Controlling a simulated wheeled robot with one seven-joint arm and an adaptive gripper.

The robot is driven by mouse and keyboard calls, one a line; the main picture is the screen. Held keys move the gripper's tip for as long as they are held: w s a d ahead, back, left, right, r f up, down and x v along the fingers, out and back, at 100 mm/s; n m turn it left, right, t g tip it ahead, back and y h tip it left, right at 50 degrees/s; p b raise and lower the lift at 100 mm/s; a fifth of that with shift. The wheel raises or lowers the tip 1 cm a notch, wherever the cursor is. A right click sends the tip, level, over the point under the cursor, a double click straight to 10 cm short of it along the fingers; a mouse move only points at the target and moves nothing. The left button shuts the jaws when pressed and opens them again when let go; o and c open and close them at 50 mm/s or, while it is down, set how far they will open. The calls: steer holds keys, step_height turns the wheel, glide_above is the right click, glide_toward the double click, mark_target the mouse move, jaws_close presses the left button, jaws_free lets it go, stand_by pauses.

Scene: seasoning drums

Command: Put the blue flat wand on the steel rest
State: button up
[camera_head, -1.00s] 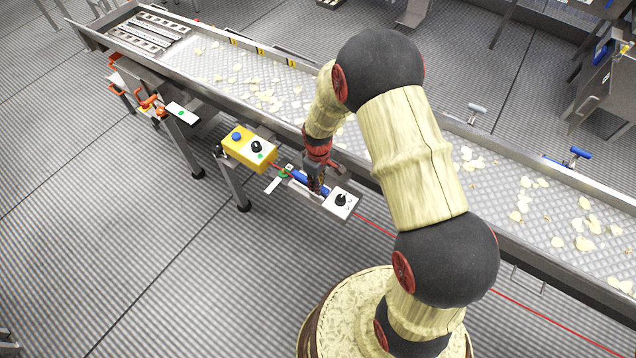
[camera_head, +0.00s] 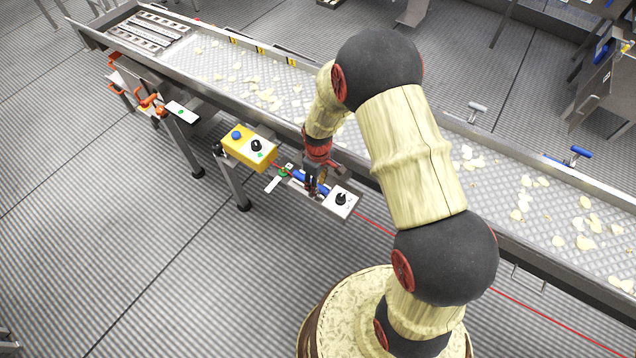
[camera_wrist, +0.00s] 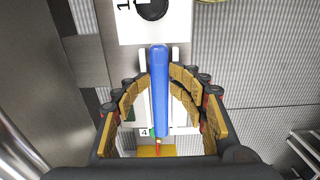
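The blue flat wand (camera_wrist: 159,95) runs lengthwise through the middle of the wrist view. Its blue also shows in the head view (camera_head: 322,189) beside the white knob panel. My gripper (camera_wrist: 159,76) has its yellow-padded fingers curled in from both sides to the wand's edges, with no clear gap. In the head view my gripper (camera_head: 312,186) points down over the wand. Pale upright pieces stand on both sides of the wand's far end in the wrist view. I cannot tell whether they belong to the steel rest, or whether the wand bears on anything.
A white panel with a black knob (camera_head: 341,201) is just right of my gripper. A yellow control box (camera_head: 249,148) is to the left. The long conveyor (camera_head: 270,90) with scattered chips runs behind. A red line crosses to the lower right. The floor in front is clear.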

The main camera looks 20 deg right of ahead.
steer(key=shift+s+f, duration=0.1)
steer(key=shift+s, duration=0.1)
step_height(320, 180, up, 24)
steer(key=s+m+t+p, duration=0.1)
steer(key=p, duration=0.2)
steer(key=s+r+m+t, duration=0.4)
steer(key=s+r+m, duration=0.2)
steer(key=s+r, duration=1.3)
steer(key=shift+s+r+t, duration=0.25)
steer(key=shift+s+t, duration=0.05)
steer(key=shift+s, duration=0.55)
